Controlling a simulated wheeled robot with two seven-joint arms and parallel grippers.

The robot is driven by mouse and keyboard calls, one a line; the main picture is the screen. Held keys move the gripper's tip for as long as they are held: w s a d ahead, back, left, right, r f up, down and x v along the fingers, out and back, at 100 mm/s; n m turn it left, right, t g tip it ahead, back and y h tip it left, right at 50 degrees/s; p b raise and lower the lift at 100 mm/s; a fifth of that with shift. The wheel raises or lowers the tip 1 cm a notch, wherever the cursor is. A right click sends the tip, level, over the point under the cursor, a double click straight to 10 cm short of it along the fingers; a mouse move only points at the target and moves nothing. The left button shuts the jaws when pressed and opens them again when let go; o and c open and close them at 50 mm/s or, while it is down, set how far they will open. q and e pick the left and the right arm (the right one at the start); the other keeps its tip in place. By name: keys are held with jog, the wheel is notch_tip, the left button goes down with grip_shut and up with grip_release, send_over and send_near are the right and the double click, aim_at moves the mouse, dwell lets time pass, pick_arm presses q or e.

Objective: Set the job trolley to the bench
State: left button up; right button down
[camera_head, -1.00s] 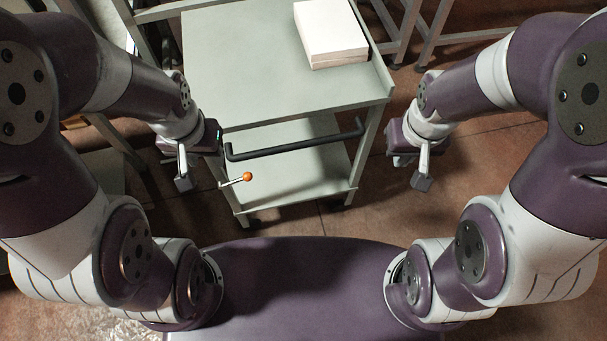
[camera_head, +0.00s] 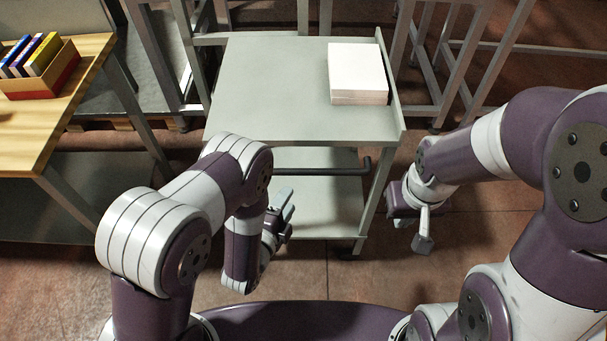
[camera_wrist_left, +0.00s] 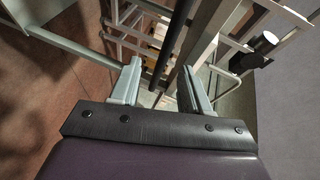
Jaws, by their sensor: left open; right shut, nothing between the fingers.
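The job trolley (camera_head: 265,85) has a pale grey-green top, a lower shelf (camera_head: 325,205) and a black push handle (camera_head: 320,170) facing me. My left arm hides the handle's left part and the lever with the orange knob. My left gripper (camera_head: 283,222) is open near the handle's left side. In the left wrist view its spread fingers (camera_wrist_left: 160,88) show, with a dark bar (camera_wrist_left: 172,45) beyond or between them; I cannot tell which. My right gripper (camera_head: 422,240) is shut and empty, right of the trolley. A wooden-topped bench (camera_head: 95,62) stands at the left.
An open box with coloured items (camera_head: 38,70) is on the bench. Grey metal frames (camera_head: 470,50) stand behind the trolley. Red-brown floor is open at the right (camera_head: 480,235).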

pick_arm(q)
jog(key=w+d+f+m, duration=0.1)
jog(key=w+d, duration=0.4)
jog(key=w, duration=0.7)
jog(key=shift+f+t, duration=0.25)
jog(key=shift+t, duration=0.05)
jog(key=shift+a, duration=0.1)
grip_shut()
